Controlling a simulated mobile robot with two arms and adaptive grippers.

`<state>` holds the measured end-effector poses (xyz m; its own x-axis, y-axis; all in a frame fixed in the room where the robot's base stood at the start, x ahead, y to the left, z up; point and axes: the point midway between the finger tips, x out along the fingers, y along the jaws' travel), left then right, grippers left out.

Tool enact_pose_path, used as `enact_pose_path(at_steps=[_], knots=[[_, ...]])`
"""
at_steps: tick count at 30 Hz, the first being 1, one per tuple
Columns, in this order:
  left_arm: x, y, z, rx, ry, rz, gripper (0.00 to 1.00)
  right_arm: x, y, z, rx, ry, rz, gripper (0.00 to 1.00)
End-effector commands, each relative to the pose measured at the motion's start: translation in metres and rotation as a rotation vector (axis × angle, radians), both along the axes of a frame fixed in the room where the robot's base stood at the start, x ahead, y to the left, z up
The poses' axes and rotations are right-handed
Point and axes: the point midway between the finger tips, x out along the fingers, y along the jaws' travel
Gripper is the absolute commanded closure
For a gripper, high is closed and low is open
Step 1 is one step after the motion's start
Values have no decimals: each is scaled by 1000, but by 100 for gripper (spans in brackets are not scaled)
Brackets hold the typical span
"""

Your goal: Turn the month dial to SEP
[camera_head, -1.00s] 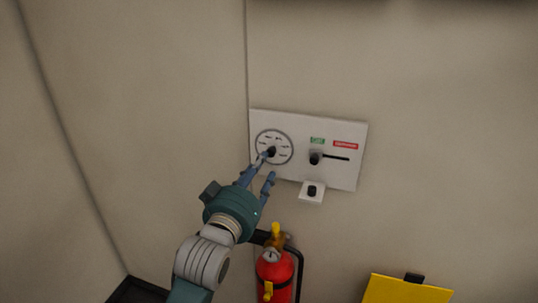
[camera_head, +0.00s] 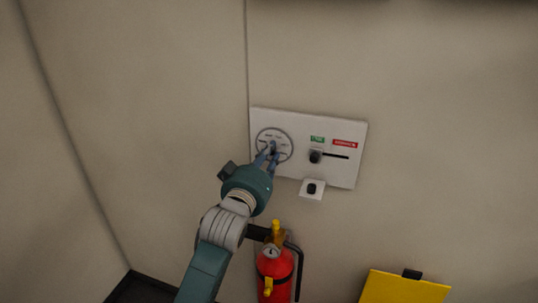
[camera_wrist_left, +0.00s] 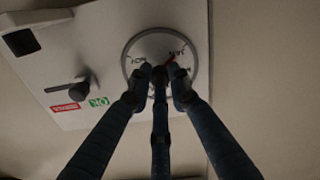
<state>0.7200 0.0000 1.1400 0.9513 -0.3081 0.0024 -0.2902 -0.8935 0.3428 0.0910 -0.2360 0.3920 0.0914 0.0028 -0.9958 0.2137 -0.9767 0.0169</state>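The round month dial (camera_head: 262,133) is on the left of a white wall panel. It also shows in the left wrist view (camera_wrist_left: 128,48), where a small red mark lies beside the right-hand fingertip, near a label that looks like JAN. Most other month labels are hidden or too small to read. My left gripper (camera_head: 271,152) is at the dial's centre. In the left wrist view its three dark fingers (camera_wrist_left: 160,75) are drawn in around the dial's knob, which they mostly hide. My right gripper is not in view.
The panel (camera_head: 340,175) also carries a black slider knob (camera_head: 316,156) with a slot, a green label (camera_head: 317,139) and a red label (camera_head: 345,143). A small black knob (camera_head: 311,188) sits below. A red fire extinguisher (camera_head: 275,270) and a yellow object (camera_head: 403,289) are lower down.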

Motion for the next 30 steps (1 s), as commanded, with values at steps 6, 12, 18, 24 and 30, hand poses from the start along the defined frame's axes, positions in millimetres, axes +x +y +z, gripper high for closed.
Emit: enact_pose_path(at_steps=[6,12,18,24,30], knots=[[0,0,-2,9,1,0,100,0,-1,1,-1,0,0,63],[0,0,-1,63,-15,0,100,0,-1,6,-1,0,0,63],[0,0,-1,188,-53,-1,100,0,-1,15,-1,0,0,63],[0,0,-1,361,-108,-1,100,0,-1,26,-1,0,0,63],[0,1,-1,544,-167,-2,100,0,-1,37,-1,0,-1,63]])
